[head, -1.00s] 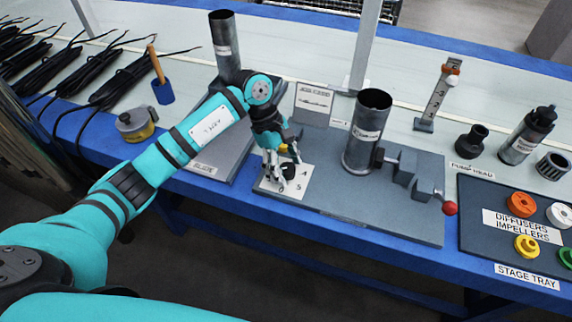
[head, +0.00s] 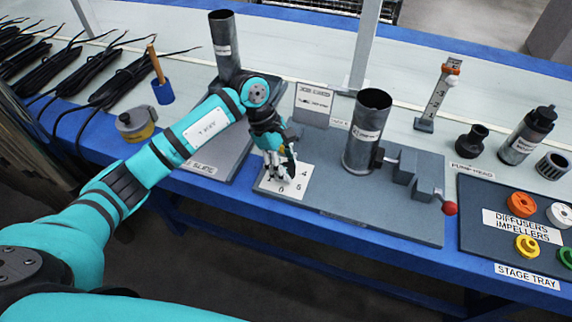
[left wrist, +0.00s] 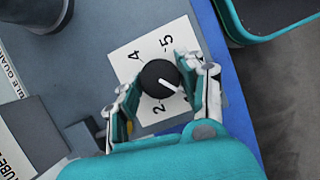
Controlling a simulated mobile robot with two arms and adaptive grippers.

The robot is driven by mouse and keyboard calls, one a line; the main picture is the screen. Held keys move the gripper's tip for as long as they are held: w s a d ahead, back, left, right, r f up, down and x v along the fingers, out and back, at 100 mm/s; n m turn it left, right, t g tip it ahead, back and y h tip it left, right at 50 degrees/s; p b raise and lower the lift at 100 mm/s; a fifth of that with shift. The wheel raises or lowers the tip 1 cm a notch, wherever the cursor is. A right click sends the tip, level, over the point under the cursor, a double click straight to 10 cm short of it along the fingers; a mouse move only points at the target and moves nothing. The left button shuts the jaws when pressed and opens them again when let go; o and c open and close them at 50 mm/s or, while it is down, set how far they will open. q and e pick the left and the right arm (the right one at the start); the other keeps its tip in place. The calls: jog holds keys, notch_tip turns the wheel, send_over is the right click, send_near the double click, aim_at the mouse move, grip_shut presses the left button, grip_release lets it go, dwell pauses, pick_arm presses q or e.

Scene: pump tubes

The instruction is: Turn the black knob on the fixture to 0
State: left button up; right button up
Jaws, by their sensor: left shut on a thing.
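The black knob (left wrist: 158,76) sits on a white numbered plate (left wrist: 122,49) in the left wrist view. Its white pointer line points to the lower right of that view, toward the right finger. The numbers 4, 5 and 2 show around it; the number by the pointer is hidden by the finger. My left gripper (left wrist: 162,86) has a finger on each side of the knob and is shut on it. In the head view, my left gripper (head: 279,172) reaches down over the plate (head: 292,188), where 4, 5 and 0 show. My right gripper is out of view.
On the grey fixture base (head: 340,210), a steel tube (head: 366,135) and a clamp with a red-tipped handle (head: 449,208) stand right of the plate. Another tube (head: 225,45) stands behind my arm. The stage tray (head: 480,240) lies at the right.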

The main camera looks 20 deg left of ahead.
pick_arm(q)
jog(key=shift+n+t, duration=0.3)
jog(key=shift+n, duration=0.5)
jog(key=shift+n+t, duration=0.4)
jog(key=shift+n, duration=0.5)
jog(key=n+t, duration=0.1)
jog(key=n, duration=0.2)
jog(key=shift+s, duration=0.15)
jog(key=n+t, duration=0.1)
jog(key=n, duration=0.2)
jog(key=shift+y+p, duration=0.3)
jog(key=shift+y, duration=0.1)
jog(key=shift+n+t, duration=0.3)
jog(key=shift+n, duration=0.3)
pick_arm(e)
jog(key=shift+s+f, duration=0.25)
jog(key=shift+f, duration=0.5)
